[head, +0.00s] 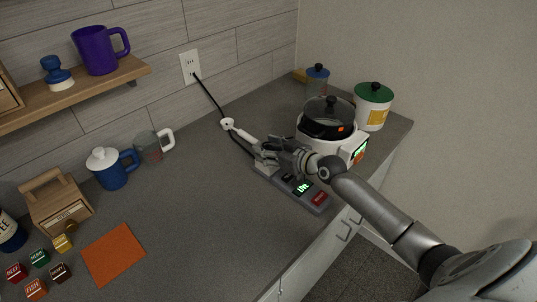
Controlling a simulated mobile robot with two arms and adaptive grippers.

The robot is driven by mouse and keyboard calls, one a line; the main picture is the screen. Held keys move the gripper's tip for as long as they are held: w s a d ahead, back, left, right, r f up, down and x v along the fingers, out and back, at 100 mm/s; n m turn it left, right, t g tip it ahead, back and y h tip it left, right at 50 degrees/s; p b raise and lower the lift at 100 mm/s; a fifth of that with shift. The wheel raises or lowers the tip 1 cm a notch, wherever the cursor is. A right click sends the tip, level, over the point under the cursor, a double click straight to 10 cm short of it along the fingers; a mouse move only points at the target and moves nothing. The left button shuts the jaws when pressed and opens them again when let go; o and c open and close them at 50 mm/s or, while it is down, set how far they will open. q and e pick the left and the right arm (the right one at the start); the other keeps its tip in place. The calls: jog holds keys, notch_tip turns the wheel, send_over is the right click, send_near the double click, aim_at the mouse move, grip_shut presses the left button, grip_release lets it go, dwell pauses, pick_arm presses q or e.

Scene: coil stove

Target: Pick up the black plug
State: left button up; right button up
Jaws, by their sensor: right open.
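A black cord (209,97) runs from the wall outlet (190,67) down to a small white fitting (228,124) on the counter. Its small black end (196,75) sits at the lower socket of the outlet. More black cord leads from the white fitting toward my right gripper (263,153). I cannot tell a separate black plug near the gripper; the fingers and wrist hide that spot. My right gripper is open, low over the counter at the left end of a grey panel (311,200). My left gripper is not in view.
A white cooker with a dark lidded pot (328,115) stands close behind my right arm. A green-lidded canister (373,107) is beside it. A blue pot (111,169), a glass mug (150,149) and an orange mat (113,254) are left. The middle counter is clear.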

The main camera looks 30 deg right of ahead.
jog(key=shift+c, duration=0.5)
jog(key=c, duration=0.9)
grip_shut()
jog(key=shift+r, duration=0.15)
